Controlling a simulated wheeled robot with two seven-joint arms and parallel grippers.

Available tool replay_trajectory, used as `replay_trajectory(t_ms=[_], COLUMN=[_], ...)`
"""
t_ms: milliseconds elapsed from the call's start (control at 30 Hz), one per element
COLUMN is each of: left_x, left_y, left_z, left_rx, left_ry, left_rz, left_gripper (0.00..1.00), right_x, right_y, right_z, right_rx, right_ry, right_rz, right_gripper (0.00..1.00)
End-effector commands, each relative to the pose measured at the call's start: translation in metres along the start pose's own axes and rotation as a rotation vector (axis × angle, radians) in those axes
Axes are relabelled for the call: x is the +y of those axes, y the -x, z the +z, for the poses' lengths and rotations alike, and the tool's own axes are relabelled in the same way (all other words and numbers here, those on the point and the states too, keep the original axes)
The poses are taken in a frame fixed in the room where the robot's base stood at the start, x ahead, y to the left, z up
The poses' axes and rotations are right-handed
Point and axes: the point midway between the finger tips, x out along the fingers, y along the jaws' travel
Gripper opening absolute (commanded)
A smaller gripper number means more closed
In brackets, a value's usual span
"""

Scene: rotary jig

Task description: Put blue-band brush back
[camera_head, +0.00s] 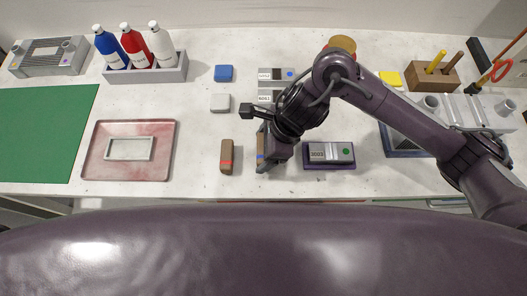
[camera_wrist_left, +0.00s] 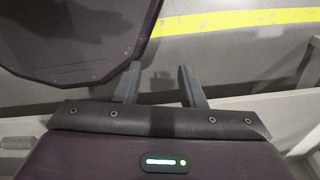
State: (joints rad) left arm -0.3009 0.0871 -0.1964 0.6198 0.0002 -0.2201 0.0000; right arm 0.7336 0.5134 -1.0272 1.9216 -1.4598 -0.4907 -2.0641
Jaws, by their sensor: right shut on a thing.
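The blue-band brush (camera_head: 260,158) is a brown block with a bluish band, standing near the front of the table, mostly hidden behind my right gripper. My right gripper (camera_head: 263,150) is shut on it from above. I cannot tell whether the brush touches the table. A similar brown brush with a red band (camera_head: 227,157) lies just to the left, apart from it. My left gripper (camera_wrist_left: 157,72) shows only in the left wrist view, with its fingers apart and nothing between them, over the floor.
A grey device (camera_head: 330,151) sits right of my gripper. A blue block (camera_head: 223,73) and white block (camera_head: 220,103) lie behind. A bottle rack (camera_head: 150,73) stands at back left.

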Motion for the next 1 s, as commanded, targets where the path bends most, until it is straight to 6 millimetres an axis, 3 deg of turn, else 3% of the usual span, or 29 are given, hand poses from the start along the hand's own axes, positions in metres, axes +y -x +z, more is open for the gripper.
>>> replay_trajectory(t_ms=[200, 667, 700, 800, 867, 1000], left_x=[0.005, 0.011, 0.011, 0.01, 0.009, 0.008], left_y=[-0.009, -0.014, -0.014, -0.013, -0.013, -0.013], left_z=[-0.001, -0.001, -0.001, -0.001, -0.001, -0.001], left_rx=[0.002, 0.003, 0.003, 0.003, 0.003, 0.003], left_ry=[0.002, -0.001, -0.001, -0.001, -0.001, -0.002], left_rz=[0.006, 0.013, 0.012, 0.012, 0.011, 0.01], left_gripper=[0.36, 0.36, 0.36, 0.36, 0.36, 0.36], right_x=[0.001, 0.0, 0.0, 0.0, 0.0, 0.0], right_y=[-0.028, -0.033, -0.033, -0.032, -0.032, -0.032], right_z=[-0.011, -0.014, -0.014, -0.013, -0.013, -0.013], right_rx=[-0.002, 0.0, 0.0, 0.0, 0.0, 0.0], right_ry=[-0.003, 0.0, 0.0, -0.001, -0.001, -0.001], right_rz=[0.004, 0.0, 0.001, 0.001, 0.001, 0.001], right_gripper=[0.56, 0.56, 0.78, 0.91, 0.99, 0.99])
